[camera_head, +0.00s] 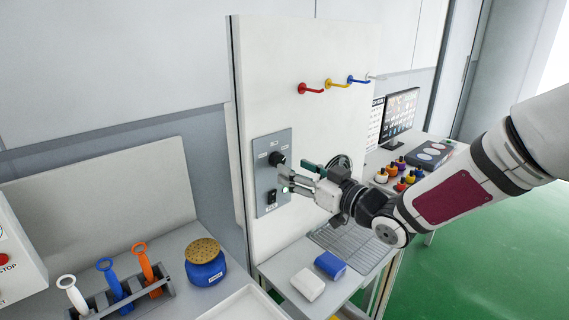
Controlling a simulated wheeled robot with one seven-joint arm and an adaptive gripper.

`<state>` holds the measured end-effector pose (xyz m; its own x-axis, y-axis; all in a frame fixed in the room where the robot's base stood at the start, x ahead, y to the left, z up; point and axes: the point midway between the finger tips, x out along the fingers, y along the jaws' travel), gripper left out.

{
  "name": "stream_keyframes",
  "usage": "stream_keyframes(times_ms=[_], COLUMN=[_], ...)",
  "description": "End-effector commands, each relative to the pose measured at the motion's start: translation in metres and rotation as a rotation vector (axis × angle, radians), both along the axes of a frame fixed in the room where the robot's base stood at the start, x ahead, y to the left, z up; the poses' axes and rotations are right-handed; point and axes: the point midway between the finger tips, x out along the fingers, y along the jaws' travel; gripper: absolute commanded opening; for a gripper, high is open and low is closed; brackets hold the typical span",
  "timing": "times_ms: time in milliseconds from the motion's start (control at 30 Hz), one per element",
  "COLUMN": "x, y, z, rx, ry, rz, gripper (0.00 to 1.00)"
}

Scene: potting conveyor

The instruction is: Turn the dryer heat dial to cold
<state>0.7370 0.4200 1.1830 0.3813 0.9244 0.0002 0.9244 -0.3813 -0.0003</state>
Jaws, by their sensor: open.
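The dryer heat dial is a black round knob (277,158) on the upper part of a grey control panel (261,183), which is fixed to a white upright board. Small labels sit around the dial, too small to read. A black rocker switch (271,197) is lower on the same panel. My gripper (286,180) comes in from the right, with its fingertips just below and to the right of the dial. The jaws are open and hold nothing. I cannot tell whether a finger touches the dial. The dial's pointer setting cannot be made out.
Red, yellow and blue hooks (337,84) stick out of the board (270,80) above. A blue jar (205,270) and a tool holder (150,297) stand at lower left.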

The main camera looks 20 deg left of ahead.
Motion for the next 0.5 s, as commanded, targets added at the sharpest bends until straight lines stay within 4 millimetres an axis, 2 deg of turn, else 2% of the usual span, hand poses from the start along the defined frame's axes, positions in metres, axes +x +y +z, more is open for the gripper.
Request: stream_keyframes(times_ms=[33,200,500], x=[0.003,0.013,0.019], y=[0.010,0.031,0.045], z=[0.000,0.000,0.000], rx=[0.002,0.001,0.000], ry=[0.000,0.000,-0.001], rz=[0.002,0.001,-0.001], gripper=[0.51,0.51,0.51])
